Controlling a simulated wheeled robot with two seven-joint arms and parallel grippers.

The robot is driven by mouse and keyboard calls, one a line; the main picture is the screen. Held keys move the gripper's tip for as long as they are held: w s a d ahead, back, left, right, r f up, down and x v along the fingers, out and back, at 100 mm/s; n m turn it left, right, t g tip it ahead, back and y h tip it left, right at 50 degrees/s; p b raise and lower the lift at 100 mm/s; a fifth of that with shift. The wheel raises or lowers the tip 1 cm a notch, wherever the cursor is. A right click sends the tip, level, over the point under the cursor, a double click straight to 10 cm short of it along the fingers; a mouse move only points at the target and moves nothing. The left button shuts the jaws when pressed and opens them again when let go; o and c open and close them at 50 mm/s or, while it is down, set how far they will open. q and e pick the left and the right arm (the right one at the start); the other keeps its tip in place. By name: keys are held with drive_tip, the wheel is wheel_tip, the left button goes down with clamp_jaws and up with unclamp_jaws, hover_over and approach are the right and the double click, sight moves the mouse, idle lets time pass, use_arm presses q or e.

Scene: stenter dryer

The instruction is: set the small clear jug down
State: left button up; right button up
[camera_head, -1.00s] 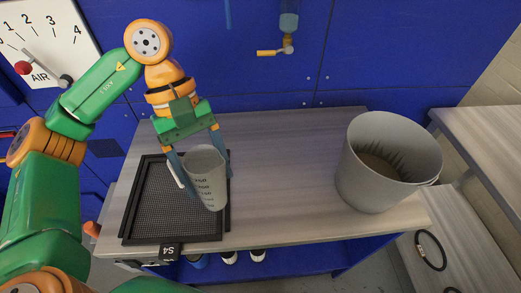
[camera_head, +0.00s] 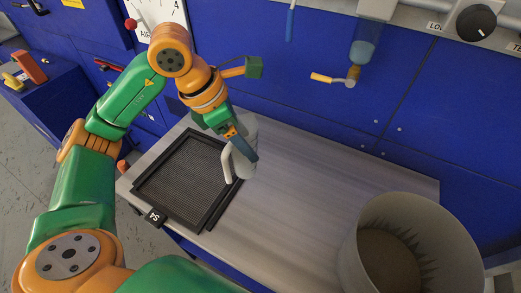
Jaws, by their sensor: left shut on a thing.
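The small clear jug (camera_head: 248,130) is a greyish, see-through vessel with a pale handle (camera_head: 228,167) on its left side. My left gripper (camera_head: 243,156) is shut on it, with a finger across the jug's near side hiding part of its wall. The jug looks upright, at the right-hand edge of the black mesh tray (camera_head: 190,221). I cannot tell whether its base touches the table or hangs just above it. My right gripper is out of view.
The tray, tagged S4 (camera_head: 155,216), lies on the left of the grey table (camera_head: 300,195). A large grey bucket (camera_head: 440,240) stands at the right. The table between jug and bucket is clear.

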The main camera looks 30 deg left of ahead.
use_arm(q)
drive_tip(key=w+a+p+x, duration=0.1)
drive_tip(key=x, duration=0.7)
drive_tip(key=shift+w, duration=0.2)
drive_tip(key=o, duration=0.9)
drive_tip(key=shift+f, duration=0.15)
drive_tip(key=o, duration=0.4)
drive_tip(key=shift+p, duration=0.3)
